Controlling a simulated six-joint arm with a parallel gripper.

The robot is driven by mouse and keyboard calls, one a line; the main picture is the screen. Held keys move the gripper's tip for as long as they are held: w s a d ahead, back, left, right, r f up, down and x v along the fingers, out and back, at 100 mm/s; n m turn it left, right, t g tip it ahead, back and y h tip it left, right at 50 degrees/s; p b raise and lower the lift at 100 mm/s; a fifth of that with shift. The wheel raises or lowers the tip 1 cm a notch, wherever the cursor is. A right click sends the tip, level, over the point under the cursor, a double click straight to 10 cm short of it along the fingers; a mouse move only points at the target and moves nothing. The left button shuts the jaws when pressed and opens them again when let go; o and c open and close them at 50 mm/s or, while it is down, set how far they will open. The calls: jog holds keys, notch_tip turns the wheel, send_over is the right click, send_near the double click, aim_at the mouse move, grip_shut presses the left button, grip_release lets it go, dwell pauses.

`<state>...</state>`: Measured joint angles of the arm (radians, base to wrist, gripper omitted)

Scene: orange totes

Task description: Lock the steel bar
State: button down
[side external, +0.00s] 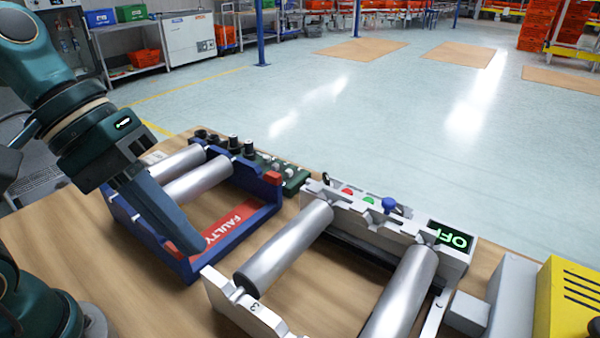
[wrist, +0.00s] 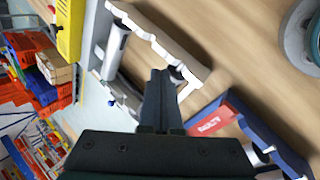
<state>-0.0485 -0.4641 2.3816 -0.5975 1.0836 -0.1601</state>
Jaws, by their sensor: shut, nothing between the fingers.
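Two steel bars lie in the grey rack (side external: 235,305) in the side view: a left bar (side external: 285,250) and a right bar (side external: 402,292), which is cut off at the bottom. The grey rack also shows in the wrist view (wrist: 160,42), with one bar (wrist: 116,45). A blue rack (side external: 250,225) marked FAULTY holds two more bars, a rear bar (side external: 175,163) and a front bar (side external: 200,178). My gripper (side external: 192,245) is shut and empty, pointing down over the front of the blue rack. In the wrist view its fingers (wrist: 160,75) are together and hide part of the grey rack.
A yellow box (side external: 568,300) stands at the right. A green panel with knobs (side external: 270,163) is behind the blue rack.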

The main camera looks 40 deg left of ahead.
aim_at(362, 210)
jog(key=w+d+r+n+h, duration=0.2)
jog(key=w+r+n+h, duration=0.1)
jog(key=w+n+h, duration=0.8)
jog(key=w+a+f+n+t+y, duration=0.3)
jog(key=w+a+f+n, duration=0.3)
jog(key=w+f, duration=0.3)
jog(key=shift+n+t, duration=0.6)
jog(key=shift+t, duration=0.1)
jog(key=x, duration=1.4)
jog(key=shift+r, duration=0.1)
